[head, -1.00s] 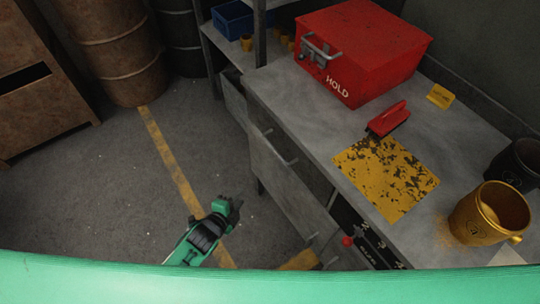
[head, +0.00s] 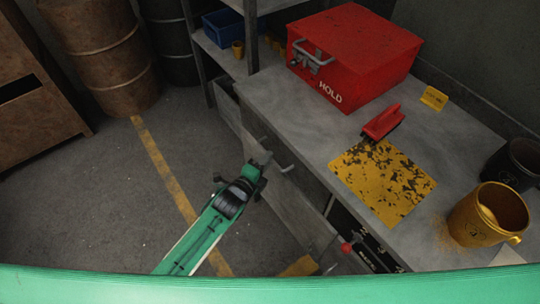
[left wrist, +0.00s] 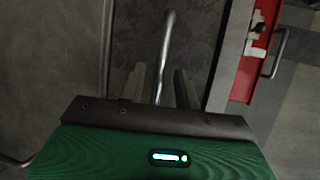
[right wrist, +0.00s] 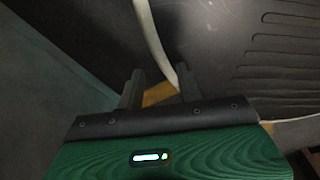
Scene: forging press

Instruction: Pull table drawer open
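The grey metal table (head: 310,135) stands at the right in the head view, with its drawer side facing the aisle. A thin metal drawer handle (head: 287,168) sticks out below the table top's edge. My left gripper (head: 262,163) is at the left end of this handle. In the left wrist view the handle bar (left wrist: 168,40) runs between the two parted fingers (left wrist: 160,88); I cannot see them closed on it. How far the drawer stands out is unclear. My right gripper (right wrist: 160,88) is open, seen only in its own wrist view, with a pale curved strip (right wrist: 153,35) ahead.
On the table are a red box (head: 350,60), a red-handled brush (head: 382,122), a worn yellow plate (head: 385,182) and a yellow mug (head: 485,215). A red knob (head: 346,247) is on the table's front. The floor at left is clear.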

